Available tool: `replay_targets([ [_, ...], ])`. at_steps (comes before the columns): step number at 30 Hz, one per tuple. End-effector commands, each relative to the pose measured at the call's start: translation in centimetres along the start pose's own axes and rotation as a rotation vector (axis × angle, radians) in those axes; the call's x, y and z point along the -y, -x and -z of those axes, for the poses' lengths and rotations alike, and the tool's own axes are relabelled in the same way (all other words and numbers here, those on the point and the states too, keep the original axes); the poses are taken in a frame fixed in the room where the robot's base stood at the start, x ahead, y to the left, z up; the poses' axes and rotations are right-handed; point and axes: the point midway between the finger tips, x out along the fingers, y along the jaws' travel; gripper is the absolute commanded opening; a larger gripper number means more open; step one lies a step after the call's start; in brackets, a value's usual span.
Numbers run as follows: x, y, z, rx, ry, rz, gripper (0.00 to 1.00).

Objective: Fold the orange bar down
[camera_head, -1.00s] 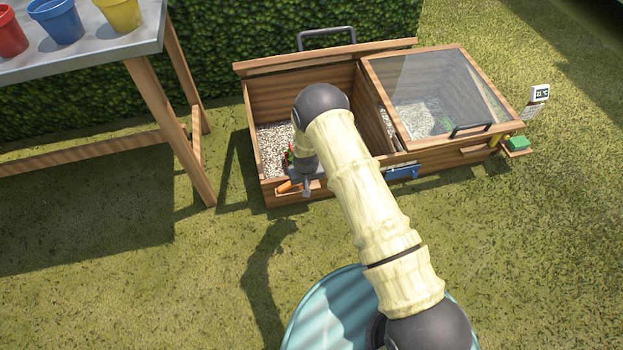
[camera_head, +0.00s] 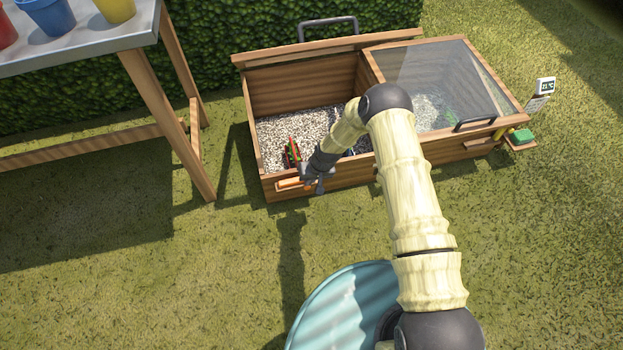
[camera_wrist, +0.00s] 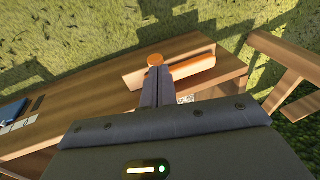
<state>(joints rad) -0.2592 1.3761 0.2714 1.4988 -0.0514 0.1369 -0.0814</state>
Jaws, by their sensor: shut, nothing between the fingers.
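The orange bar (camera_head: 289,184) is on the left part of the wooden box's front wall. In the head view it lies about level along that wall. In the wrist view the orange bar (camera_wrist: 193,67) runs beside a wooden strip, with a round orange knob (camera_wrist: 155,60) near its left end. My gripper (camera_head: 312,186) is at the bar's right end, in front of the wall. In the wrist view my gripper (camera_wrist: 156,78) has its fingers together, just by the knob. Nothing shows between them. I cannot tell whether they touch the knob or bar.
The wooden box (camera_head: 350,178) has an open gravel bed at left and a glass lid (camera_head: 430,80) closed at right. A blue part (camera_wrist: 12,110) shows at the wrist view's left. A potting table (camera_head: 90,45) stands at left. Grass in front is clear.

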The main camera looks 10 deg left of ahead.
Motion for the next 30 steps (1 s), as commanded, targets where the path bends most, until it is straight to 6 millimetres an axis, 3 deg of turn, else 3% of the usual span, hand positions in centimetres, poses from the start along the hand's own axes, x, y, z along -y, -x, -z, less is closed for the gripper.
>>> replay_targets([
  [17,0.1,0.1,0.0,-0.002,-0.006,-0.002,0.00],
  [23,-0.6,1.9,0.0,-0.002,-0.004,-0.001,0.00],
  [30,-2.3,5.5,-0.1,0.001,0.003,0.000,0.00],
])
